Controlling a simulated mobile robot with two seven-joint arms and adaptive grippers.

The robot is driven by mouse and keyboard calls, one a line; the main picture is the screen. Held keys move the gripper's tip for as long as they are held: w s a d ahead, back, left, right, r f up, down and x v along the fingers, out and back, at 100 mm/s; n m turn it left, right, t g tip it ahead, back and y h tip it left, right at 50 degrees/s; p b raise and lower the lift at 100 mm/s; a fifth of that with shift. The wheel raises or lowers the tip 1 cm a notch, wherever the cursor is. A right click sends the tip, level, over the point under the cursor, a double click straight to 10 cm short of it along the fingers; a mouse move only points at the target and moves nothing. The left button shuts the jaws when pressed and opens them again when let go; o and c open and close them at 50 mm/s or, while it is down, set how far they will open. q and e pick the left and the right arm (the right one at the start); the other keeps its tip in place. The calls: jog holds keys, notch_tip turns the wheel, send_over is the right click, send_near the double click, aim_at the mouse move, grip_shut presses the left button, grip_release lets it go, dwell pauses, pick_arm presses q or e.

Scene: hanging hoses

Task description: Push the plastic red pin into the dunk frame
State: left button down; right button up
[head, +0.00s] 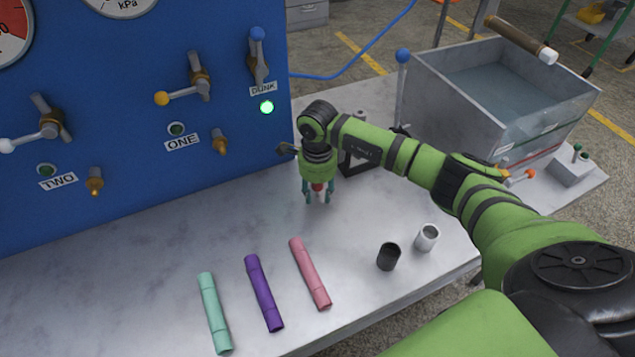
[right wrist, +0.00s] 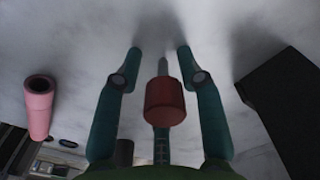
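The red pin (right wrist: 165,101) has a red cylindrical head and a thin grey shaft pointing away from the wrist camera. My right gripper (right wrist: 160,52) points down at the table with its teal fingers apart around the pin, and a gap shows on both sides of the head. In the head view the pin (head: 318,187) is a small red spot between the fingers of the right gripper (head: 317,200). A black frame (head: 357,158) stands just right of it, partly hidden by my arm; a dark block shows in the right wrist view (right wrist: 287,108). My left gripper is not in view.
A blue panel (head: 130,130) with valves and a lit green DUNK lamp (head: 266,107) stands behind left. Green (head: 213,310), purple (head: 263,290) and pink (head: 310,272) tubes lie in front, with black (head: 388,257) and white (head: 427,238) cups. A water tank (head: 500,95) is back right.

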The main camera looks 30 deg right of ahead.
grip_shut()
